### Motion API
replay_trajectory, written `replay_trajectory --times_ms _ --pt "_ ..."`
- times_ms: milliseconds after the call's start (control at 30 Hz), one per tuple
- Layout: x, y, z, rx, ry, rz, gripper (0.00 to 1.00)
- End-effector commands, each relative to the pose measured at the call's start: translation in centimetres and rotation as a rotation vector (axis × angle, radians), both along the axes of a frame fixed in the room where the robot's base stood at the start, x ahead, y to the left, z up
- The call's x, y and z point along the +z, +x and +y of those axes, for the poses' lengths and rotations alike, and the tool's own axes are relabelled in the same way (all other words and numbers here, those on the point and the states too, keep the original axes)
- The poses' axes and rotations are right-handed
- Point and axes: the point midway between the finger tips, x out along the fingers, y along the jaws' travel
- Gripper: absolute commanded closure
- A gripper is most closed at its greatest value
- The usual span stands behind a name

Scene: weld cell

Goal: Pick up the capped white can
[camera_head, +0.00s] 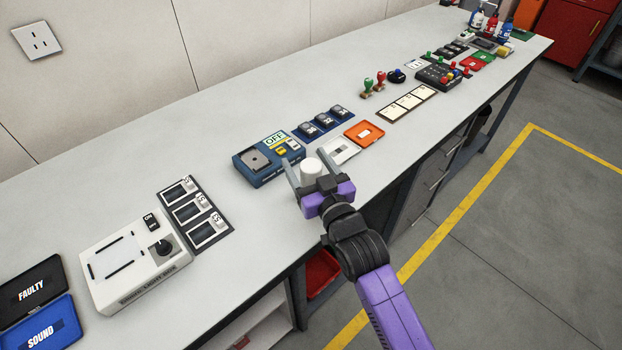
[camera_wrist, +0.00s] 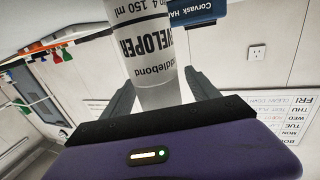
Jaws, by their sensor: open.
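The white can (camera_head: 311,169) stands on the workbench between the two fingers of my gripper (camera_head: 305,158). In the wrist view the can (camera_wrist: 142,45) is large, pale and cylindrical, with black print including "VELOPER". It lies between the dark fingers of my gripper (camera_wrist: 160,83), which are spread on either side of it. My gripper is open. I cannot tell whether either finger touches the can. Part of the can is hidden behind my gripper in the head view, and its far end runs out of the wrist view.
A blue box with an OFF sign (camera_head: 256,172) stands close left of the can. A white tray (camera_head: 339,150) and an orange tray (camera_head: 363,134) lie to its right. A white machine with a knob (camera_head: 130,271) stands further left. The bench (camera_head: 245,225) is clear along its front edge.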

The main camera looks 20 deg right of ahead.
Motion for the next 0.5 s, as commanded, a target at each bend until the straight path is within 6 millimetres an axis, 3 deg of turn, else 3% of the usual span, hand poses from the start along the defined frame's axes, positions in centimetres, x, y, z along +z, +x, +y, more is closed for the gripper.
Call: replay_trajectory --times_ms 333,500 --pt "-0.06 0.77 -0.03 -0.001 0.0 0.001 0.33" --pt "-0.06 0.75 -0.03 0.0 0.0 0.001 0.66"
